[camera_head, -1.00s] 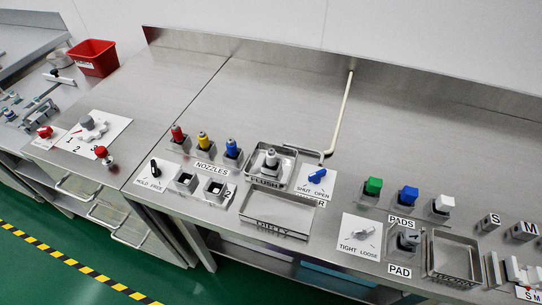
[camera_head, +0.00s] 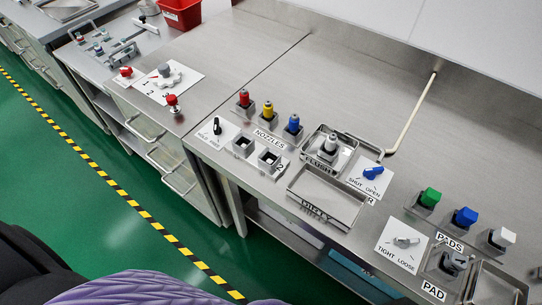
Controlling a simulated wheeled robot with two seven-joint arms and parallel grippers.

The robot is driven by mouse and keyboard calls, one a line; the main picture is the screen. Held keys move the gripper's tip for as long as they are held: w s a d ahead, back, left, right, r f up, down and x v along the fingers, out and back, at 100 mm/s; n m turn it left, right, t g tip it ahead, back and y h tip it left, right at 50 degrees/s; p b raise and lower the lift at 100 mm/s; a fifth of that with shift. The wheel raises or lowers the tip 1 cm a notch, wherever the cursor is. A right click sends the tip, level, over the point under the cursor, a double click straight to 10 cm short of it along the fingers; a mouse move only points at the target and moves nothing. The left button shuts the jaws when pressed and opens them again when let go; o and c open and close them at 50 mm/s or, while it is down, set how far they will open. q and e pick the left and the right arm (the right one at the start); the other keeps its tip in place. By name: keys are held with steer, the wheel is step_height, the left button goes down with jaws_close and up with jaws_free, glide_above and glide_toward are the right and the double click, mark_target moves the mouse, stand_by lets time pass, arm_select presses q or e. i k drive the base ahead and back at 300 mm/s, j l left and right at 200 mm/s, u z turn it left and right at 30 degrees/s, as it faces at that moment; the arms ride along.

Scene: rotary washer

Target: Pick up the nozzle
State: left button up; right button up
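Behind the NOZZLES label stand three upright nozzles in square grey holders: a red nozzle (camera_head: 244,97), a yellow nozzle (camera_head: 268,108) and a blue nozzle (camera_head: 294,124). A grey-white nozzle (camera_head: 331,142) stands upright in the small metal FLUSH tray (camera_head: 345,161) to their right. Neither of my grippers shows in the head view.
The DIRTY tray (camera_head: 312,204) looks empty at the bench front. A blue SHUT/OPEN valve handle (camera_head: 373,173) is right of the FLUSH tray. Green (camera_head: 430,197), blue (camera_head: 466,216) and white (camera_head: 502,238) pads stand farther right. The steel worktop (camera_head: 340,85) behind is mostly clear.

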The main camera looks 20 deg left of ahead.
mark_target(331, 141)
steer(key=j+z, duration=0.7)
steer(key=k+j+z, duration=0.15)
steer(key=z, duration=0.2)
steer(key=j, duration=0.15)
